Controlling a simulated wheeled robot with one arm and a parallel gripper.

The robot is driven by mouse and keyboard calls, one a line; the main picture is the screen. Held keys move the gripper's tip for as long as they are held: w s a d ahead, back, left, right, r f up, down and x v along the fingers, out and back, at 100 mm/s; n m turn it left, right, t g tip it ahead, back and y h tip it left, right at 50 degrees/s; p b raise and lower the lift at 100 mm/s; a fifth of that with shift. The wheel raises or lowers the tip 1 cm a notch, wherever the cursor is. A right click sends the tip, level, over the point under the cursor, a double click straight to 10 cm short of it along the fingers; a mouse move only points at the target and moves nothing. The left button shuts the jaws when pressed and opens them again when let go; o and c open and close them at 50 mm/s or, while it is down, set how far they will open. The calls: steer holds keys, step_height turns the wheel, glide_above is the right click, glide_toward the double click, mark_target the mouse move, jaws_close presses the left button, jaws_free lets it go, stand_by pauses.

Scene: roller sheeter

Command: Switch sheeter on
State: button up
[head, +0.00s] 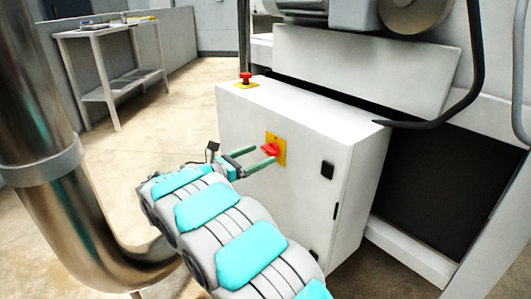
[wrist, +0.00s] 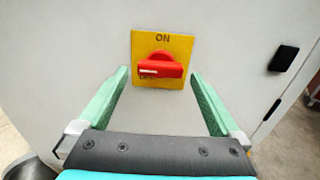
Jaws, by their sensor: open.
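The sheeter's control cabinet (head: 236,122) is a pale box in front of the machine. On its front face is a red rotary switch (head: 270,149) on a yellow plate (head: 283,147). In the wrist view the red switch handle (wrist: 158,66) lies about horizontal, with a white mark at its left end. The yellow plate (wrist: 145,43) reads ON above the handle; lettering below it is partly covered. My gripper (wrist: 158,82) is open, its green fingers apart and pointing at the cabinet below and either side of the switch. In the head view my gripper (head: 262,157) is close to the switch; contact cannot be told.
A red emergency button (head: 245,78) stands on the cabinet top. A black latch (head: 327,170) is right of the switch. A dark curved bar (head: 470,85) hangs at right. A steel pipe (head: 50,180) stands at left. A metal table (head: 110,75) is behind, with open floor before it.

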mark_target(267, 151)
steer(key=shift+x, duration=1.55)
steer(key=c, duration=1.2)
